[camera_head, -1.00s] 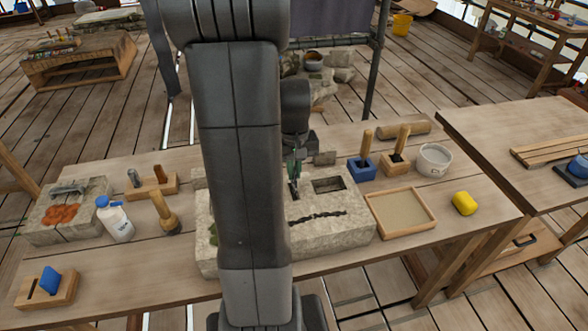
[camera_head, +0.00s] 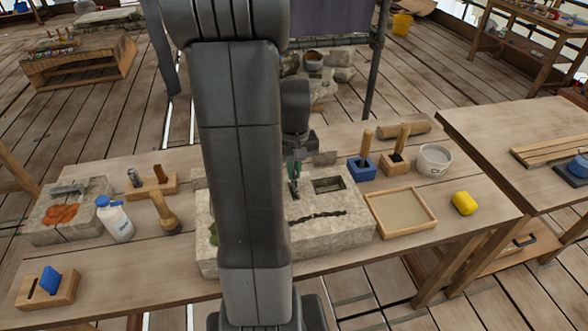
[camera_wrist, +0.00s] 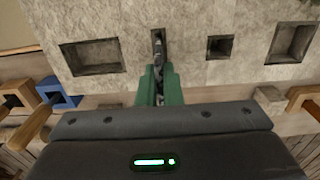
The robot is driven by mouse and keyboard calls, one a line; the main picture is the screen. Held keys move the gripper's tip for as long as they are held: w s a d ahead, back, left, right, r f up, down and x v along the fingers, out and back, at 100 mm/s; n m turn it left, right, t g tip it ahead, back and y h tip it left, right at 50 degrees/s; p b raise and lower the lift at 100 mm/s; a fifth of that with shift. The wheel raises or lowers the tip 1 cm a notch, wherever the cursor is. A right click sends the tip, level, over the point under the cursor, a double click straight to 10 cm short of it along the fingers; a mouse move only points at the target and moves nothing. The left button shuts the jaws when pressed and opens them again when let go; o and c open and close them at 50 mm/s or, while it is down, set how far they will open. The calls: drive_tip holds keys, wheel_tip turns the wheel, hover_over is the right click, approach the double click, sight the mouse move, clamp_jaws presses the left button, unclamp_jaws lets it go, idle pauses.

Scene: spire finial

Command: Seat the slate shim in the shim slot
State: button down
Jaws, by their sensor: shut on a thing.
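My gripper (camera_wrist: 159,88) has green fingers, shut on the thin dark slate shim (camera_wrist: 160,68). The shim points down toward the narrow shim slot (camera_wrist: 157,36) in the pale stone block (camera_wrist: 190,15). Its end overlaps the slot's near end in the wrist view; I cannot tell how deep it is or whether it touches the walls. In the head view my gripper (camera_head: 294,172) is over the stone block (camera_head: 330,228), partly hidden by my arm. The shim is too small and dark there to separate from the slot.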

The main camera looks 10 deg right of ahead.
sight(294, 181)
drive_tip(key=shift+f+b, duration=1.55)
drive_tip(key=shift+f, duration=0.55)
drive_tip(key=c, duration=1.5)
unclamp_jaws()
drive_tip(key=shift+r, duration=0.15)
wheel_tip(294, 181, up, 14)
drive_tip(key=shift+f, duration=0.2)
wheel_tip(294, 181, down, 14)
drive_tip(key=shift+r, duration=0.35)
drive_tip(key=shift+f, duration=0.1)
